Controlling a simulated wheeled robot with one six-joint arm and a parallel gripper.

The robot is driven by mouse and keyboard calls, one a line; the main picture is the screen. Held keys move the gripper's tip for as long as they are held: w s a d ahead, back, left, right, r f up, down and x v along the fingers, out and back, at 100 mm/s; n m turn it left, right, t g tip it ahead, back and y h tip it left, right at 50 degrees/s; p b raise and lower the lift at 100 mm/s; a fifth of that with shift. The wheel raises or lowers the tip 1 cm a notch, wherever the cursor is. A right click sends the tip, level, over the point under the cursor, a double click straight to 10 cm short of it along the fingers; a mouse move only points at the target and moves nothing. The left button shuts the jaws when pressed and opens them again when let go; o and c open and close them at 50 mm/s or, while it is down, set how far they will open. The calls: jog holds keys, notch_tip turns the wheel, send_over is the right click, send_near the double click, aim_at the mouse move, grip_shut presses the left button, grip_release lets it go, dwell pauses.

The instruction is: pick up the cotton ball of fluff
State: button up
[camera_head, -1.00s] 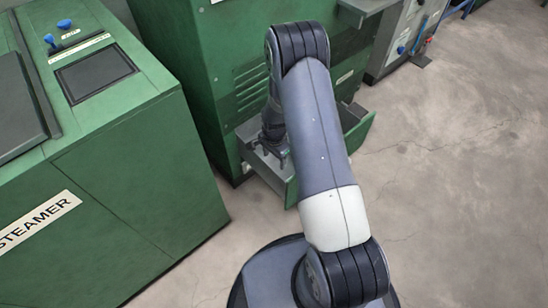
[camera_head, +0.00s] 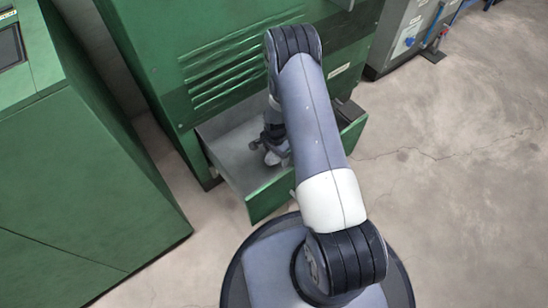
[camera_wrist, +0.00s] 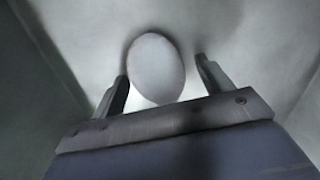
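The cotton ball of fluff (camera_wrist: 157,66) is a smooth, pale, egg-shaped ball in the wrist view, lying on the drawer's grey floor. My gripper (camera_wrist: 161,70) is open, with one finger on each side of the ball. The left finger is very close to it; I cannot tell whether they touch. A clear gap shows between the ball and the right finger. In the head view my gripper (camera_head: 272,150) is down inside the open green drawer (camera_head: 268,198), partly hidden by my arm. The ball cannot be clearly made out there.
The drawer's grey walls (camera_wrist: 48,60) rise on either side of my gripper. The drawer belongs to a green machine (camera_head: 165,60) with vent slots. Another green cabinet (camera_head: 75,190) stands at the left. Concrete floor (camera_head: 460,190) is open at the right.

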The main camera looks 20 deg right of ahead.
jog(key=c, duration=1)
